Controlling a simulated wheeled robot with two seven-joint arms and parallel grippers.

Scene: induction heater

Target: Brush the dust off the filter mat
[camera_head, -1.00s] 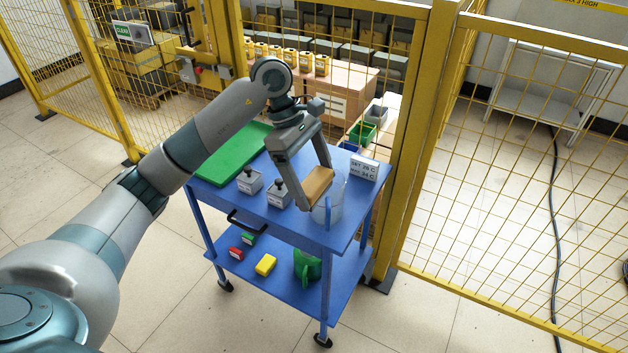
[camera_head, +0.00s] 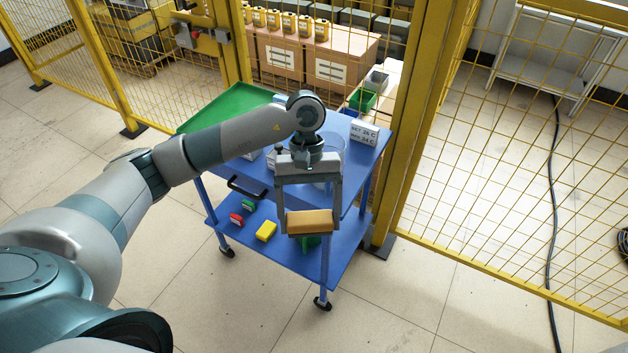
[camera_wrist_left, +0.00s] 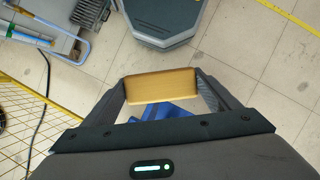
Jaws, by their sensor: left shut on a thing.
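My left gripper (camera_head: 309,220) is shut on a tan, wood-coloured block, which looks like the brush (camera_head: 310,224). It holds the block crosswise in the air, in front of the blue cart's near right corner. In the left wrist view the same block (camera_wrist_left: 162,86) spans the two fingers of the left gripper (camera_wrist_left: 163,90), above the floor. I cannot make out bristles. I cannot identify the filter mat in either view. My right gripper is not in view.
Yellow mesh fencing (camera_head: 480,190) stands behind. A grey unit (camera_wrist_left: 48,28) with pipes shows in the wrist view. Floor is clear in front.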

